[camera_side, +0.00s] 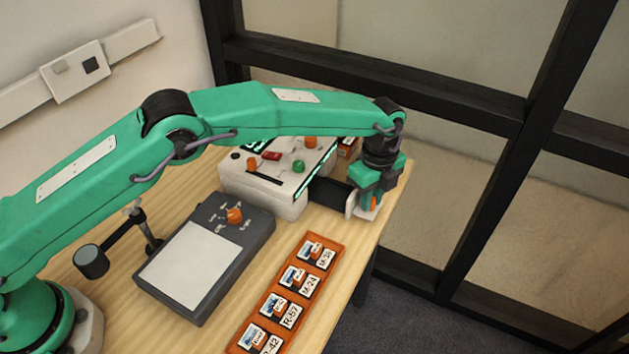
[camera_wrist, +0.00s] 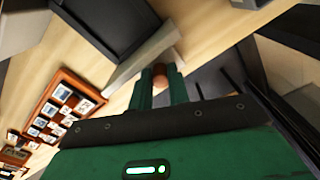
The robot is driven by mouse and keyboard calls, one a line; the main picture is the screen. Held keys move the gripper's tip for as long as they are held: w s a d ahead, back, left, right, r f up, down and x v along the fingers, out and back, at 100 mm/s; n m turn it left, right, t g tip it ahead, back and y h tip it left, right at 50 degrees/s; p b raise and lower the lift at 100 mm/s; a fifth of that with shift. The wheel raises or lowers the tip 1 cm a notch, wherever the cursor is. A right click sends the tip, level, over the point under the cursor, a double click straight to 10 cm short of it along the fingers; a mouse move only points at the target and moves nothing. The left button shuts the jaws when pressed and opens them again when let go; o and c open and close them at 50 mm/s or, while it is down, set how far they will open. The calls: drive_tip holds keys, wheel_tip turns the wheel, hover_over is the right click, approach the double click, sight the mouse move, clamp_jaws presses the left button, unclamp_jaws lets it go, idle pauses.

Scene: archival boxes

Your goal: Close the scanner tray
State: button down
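The scanner (camera_side: 285,172) is a pale box with coloured knobs on top, at the back of the table. Its dark tray (camera_side: 328,193) is out of the scanner's right side. The tray has a pale front panel (camera_side: 351,204), and an orange knob (camera_side: 373,204) sits on that panel. My gripper (camera_side: 369,195) is at the panel, around the knob. In the wrist view the dark tray (camera_wrist: 108,25), the pale panel (camera_wrist: 155,50) and the knob (camera_wrist: 160,79) show. The knob lies between my two fingers, which appear to touch it on both sides.
A dark grey device with a pale pad (camera_side: 188,264) and an orange knob lies in front of the scanner. An orange rack of labelled cards (camera_side: 289,296) lies along the table's right edge. Black window framing (camera_side: 490,180) stands beyond the table.

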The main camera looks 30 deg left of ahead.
sight(330, 192)
drive_tip(key=shift+a, duration=4.75)
drive_tip(key=shift+r, duration=0.1)
drive_tip(key=c, duration=1.3)
unclamp_jaws()
drive_tip(key=shift+r, duration=3.95)
